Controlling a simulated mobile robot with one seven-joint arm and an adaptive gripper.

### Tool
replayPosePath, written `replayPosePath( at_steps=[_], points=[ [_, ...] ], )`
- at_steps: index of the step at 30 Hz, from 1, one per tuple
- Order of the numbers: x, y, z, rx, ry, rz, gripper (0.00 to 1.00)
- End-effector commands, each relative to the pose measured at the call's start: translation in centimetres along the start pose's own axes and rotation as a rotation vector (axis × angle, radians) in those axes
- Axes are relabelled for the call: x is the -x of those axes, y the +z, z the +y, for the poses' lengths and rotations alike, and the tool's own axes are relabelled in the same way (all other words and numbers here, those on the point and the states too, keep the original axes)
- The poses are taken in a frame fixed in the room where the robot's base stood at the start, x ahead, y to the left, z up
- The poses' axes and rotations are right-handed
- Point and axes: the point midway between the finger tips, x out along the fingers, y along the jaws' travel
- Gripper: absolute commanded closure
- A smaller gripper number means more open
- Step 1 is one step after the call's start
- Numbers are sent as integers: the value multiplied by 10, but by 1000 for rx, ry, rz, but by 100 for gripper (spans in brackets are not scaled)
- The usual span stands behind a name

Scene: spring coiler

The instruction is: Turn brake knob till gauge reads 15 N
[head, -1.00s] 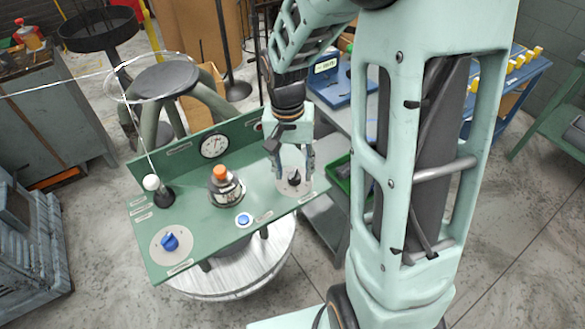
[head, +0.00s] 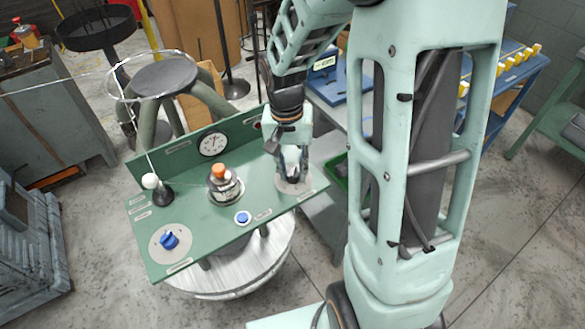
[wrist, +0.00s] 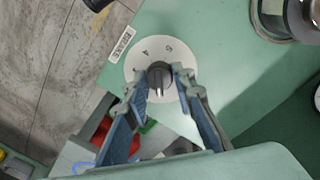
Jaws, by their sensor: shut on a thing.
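A black knob (wrist: 159,76) with a pale pointer line sits on a round pale dial plate (wrist: 137,62) marked with digits, 4 and 5 among them. My gripper (head: 292,178) is down at the right end of the green panel (head: 205,235), shut on this knob, with one finger on each side of it. In the head view the fingers mostly hide the knob. The round gauge (head: 213,142) is on the panel's upright back board; its needle is too small to read. A blue knob (head: 169,241) sits on another dial at the left end.
An orange-capped device (head: 222,182) stands mid-panel. A blue button (head: 243,217) is in front of it. A white-tipped lever (head: 151,181) stands at the left. A stool (head: 166,78) with wire around it is behind. A blue machine (head: 340,82) stands at the back right.

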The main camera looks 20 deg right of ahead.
Motion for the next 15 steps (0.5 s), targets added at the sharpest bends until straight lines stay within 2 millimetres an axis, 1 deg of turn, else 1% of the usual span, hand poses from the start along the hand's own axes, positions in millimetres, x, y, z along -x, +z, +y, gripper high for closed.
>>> replayPosePath(
  at_steps=[8, 15],
  points=[
    [1, 0, 0, 111, 0, 8, 100],
    [1, 0, 0, 307, 0, 19, 100]
  ],
)
